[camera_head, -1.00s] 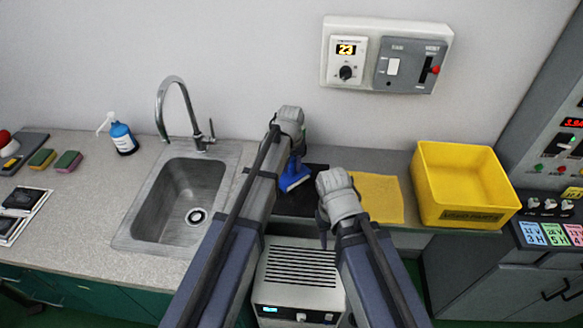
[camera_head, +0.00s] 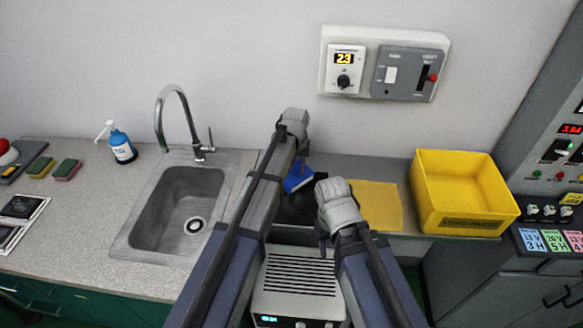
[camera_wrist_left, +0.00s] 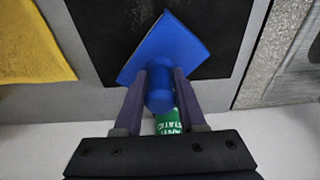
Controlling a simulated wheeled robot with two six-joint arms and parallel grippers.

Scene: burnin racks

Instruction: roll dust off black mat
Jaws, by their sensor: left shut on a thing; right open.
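In the head view the blue tool (camera_head: 298,180) shows beside my left arm, above the black mat (camera_head: 300,211), which my arms partly hide. Faint grey specks show on the mat in the left wrist view. My right gripper (camera_head: 322,243) is open near the mat's front right; its fingers are mostly hidden.
A green bottle marked "anti static" (camera_wrist_left: 168,122) stands behind the tool, close to my left fingers. A yellow cloth (camera_head: 378,205) lies right of the mat, then a yellow bin (camera_head: 470,224). The sink (camera_head: 185,205) and faucet are left. The wall is close behind.

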